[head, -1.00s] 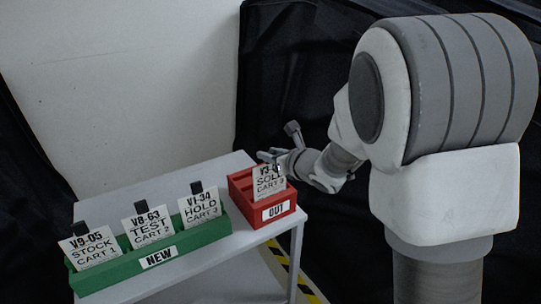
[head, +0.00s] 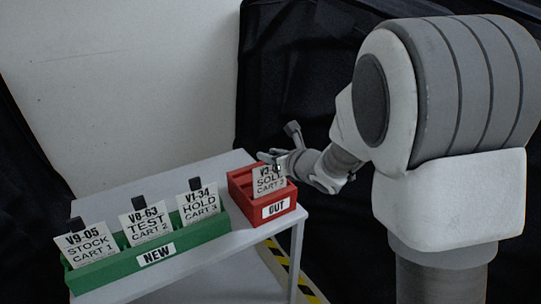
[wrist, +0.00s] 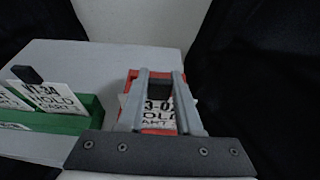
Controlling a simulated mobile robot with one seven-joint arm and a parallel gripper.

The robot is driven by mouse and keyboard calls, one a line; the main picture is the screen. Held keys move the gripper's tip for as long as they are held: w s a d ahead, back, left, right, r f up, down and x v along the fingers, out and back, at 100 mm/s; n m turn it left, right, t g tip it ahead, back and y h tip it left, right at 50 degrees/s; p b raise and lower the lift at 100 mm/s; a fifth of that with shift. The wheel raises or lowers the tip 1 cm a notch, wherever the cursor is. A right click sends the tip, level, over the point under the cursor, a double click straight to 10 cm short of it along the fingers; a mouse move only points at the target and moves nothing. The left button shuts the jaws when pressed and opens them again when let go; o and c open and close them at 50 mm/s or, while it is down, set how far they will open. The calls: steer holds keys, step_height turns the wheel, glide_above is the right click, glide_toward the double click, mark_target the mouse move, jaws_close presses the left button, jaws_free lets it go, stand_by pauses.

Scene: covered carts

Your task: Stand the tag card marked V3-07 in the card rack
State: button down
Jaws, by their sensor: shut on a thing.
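A white tag card (head: 266,184) reads V3-0 with the last digit unclear, then SOLD, CART 2. It stands upright in the red box (head: 246,205) labelled OUT, at the right end of the table. My gripper (head: 276,160) is over this card and shut on its black tab; in the wrist view the fingers (wrist: 160,76) flank the tab, with the card (wrist: 158,112) below. The fingers cover part of the card's marking. The green rack (head: 120,266) labelled NEW holds cards V9-05 (head: 86,246), V8-63 (head: 145,222) and V1-34 (head: 199,208).
The grey table (head: 175,183) has free room behind the green rack. The red box stands just right of the rack's right end. A white wall and dark drapes lie behind. A yellow-black strip (head: 300,284) shows below on the right.

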steer(key=shift+f+b, duration=0.75)
steer(key=shift+b, duration=0.2)
steer(key=c, duration=0.5)
jaws_free()
steer(key=p+v, duration=0.1)
steer(key=v, duration=1.6)
steer(key=shift+s, duration=0.2)
steer(key=shift+d+r+p, duration=0.15)
steer(key=shift+r+p, duration=0.05)
steer(key=shift+p, duration=0.1)
